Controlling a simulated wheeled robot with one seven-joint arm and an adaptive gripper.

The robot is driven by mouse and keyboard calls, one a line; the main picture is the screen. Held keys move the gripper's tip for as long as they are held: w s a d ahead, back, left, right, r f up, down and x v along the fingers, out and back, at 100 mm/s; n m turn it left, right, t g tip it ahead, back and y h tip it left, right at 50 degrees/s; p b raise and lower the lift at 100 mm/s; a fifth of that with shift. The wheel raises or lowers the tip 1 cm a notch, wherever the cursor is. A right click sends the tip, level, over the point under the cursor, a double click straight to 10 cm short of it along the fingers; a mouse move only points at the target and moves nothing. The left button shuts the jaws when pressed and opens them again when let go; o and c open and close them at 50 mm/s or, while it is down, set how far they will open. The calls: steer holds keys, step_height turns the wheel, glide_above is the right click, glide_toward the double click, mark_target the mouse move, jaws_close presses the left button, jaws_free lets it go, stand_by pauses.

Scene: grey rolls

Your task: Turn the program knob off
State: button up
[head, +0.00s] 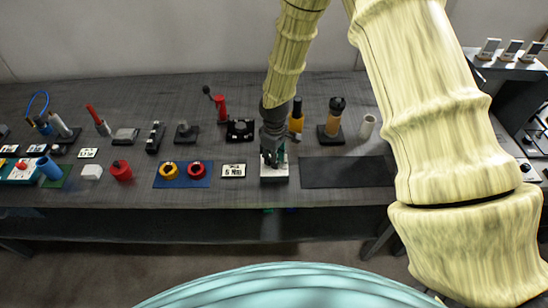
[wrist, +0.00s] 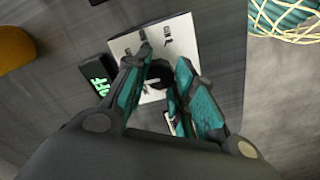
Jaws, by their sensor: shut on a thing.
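The program knob (wrist: 160,75) is a dark round knob on a white panel (wrist: 184,38) with black markings in the wrist view. My gripper (wrist: 163,66) has its two teal-lined fingers on either side of the knob and is shut on it. A small black display (wrist: 98,84) with green characters, which seem to read OFF, stands beside the panel. In the head view my gripper (head: 271,158) points down over the white panel (head: 274,180) near the table's front edge. The knob is hidden there behind the gripper.
A dark mat (head: 345,172) lies right.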

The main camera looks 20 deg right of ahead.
stand_by(0.4)
steer(key=o, duration=1.1)
steer(key=shift+c, duration=0.2)
step_height(320, 180, up, 12)
